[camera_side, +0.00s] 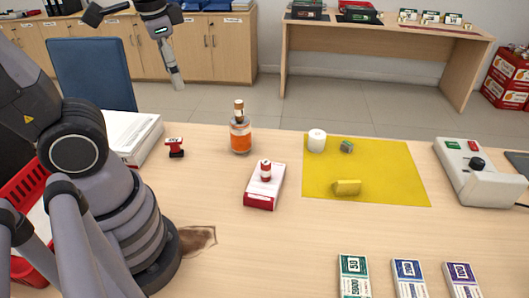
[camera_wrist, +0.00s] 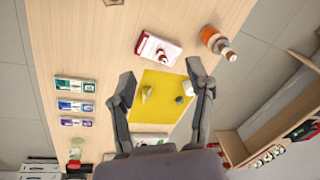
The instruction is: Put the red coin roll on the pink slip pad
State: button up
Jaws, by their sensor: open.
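The red coin roll (camera_side: 265,170), red with a white band, stands on the pink slip pad (camera_side: 255,190), a block with a pale top and red sides left of the yellow mat. Both also show in the wrist view, the roll (camera_wrist: 161,55) on the pad (camera_wrist: 148,47). My gripper (camera_wrist: 162,69) is open and empty, its two fingers spread wide high above the counter. In the side view the end of my arm is at the top left, partly cut off, well away from the roll and touching nothing on the counter.
A bottle of orange liquid (camera_side: 240,138) stands behind the pad, and a red stamp (camera_side: 175,147) to its left. The yellow mat (camera_side: 390,170) bears a white roll (camera_side: 317,140), a green block (camera_side: 347,146) and a yellow roll (camera_side: 346,187). Banknote bundles (camera_side: 408,279) lie in front.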

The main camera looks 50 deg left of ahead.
jog(key=r+t, duration=0.1)
jog(key=s+r+n+t+h, duration=0.1)
jog(key=s+r+n+t, duration=0.1)
jog(key=shift+s+d+r+t+h, duration=0.2)
jog(key=shift+d+r+t+h, duration=0.1)
jog(key=shift+d+r+h, duration=0.1)
